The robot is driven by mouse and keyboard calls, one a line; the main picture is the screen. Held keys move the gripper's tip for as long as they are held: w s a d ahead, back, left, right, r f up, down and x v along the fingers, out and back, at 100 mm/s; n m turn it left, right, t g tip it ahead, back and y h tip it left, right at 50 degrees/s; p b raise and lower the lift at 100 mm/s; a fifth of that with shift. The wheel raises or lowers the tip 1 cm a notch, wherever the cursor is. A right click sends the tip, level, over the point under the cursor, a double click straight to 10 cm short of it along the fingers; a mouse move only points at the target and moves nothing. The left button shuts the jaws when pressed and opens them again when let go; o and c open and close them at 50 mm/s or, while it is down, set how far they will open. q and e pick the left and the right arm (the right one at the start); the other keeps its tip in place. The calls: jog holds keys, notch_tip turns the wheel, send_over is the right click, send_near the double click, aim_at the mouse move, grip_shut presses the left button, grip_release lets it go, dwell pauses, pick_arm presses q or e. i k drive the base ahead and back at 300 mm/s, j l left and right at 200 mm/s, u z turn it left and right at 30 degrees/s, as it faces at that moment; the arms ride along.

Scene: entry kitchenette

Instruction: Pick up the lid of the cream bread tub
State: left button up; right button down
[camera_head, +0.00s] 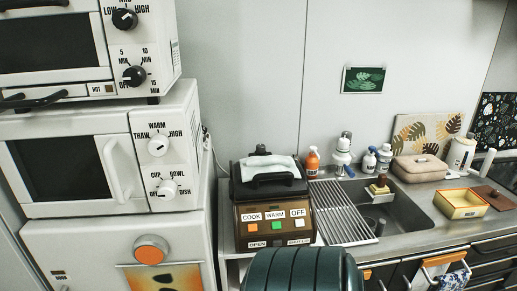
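The cream bread tub (408,175) stands at the back of the counter on the right, behind the sink. It is a beige box with rounded corners. Its lid (420,161) appears to be on it, with a small handle on top. Neither of my grippers is in view, and nothing is seen touching the tub.
A sink (405,215) with a ribbed drainer (342,212) lies left of and before the tub. A yellow open box (460,212) and a white kettle (461,154) stand nearby. A dark green ribbed shape (300,272) rises at the bottom. Ovens fill the left.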

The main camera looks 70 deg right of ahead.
aim_at(498, 200)
jog(key=z, duration=4.1)
